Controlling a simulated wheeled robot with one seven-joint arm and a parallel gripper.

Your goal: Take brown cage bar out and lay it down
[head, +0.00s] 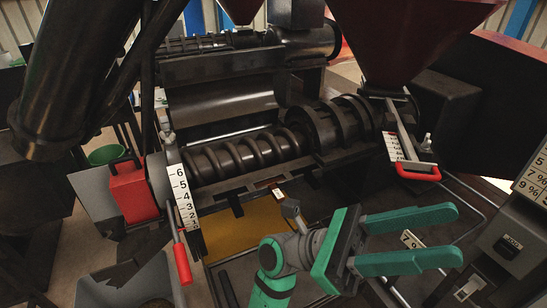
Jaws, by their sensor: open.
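My gripper (459,235), with two green fingers, is open and empty at the lower right, in front of the press and pointing right. The press's dark screw (235,157) lies across the middle of the head view, bare on top. At its right end are dark curved cage rings (340,125). I cannot make out a brown cage bar for certain. A small brown piece with a pale tip (268,186) shows at the front edge below the screw, apart from the gripper. Dark shadow hides detail around the rings.
A red-handled lever (181,262) and numbered scale (181,195) stand at the left, near a red box (131,190). Another red handle (418,172) is at the right, below a dark red hopper (400,45). A grey bin (130,285) sits lower left. A control panel (505,245) stands at the right.

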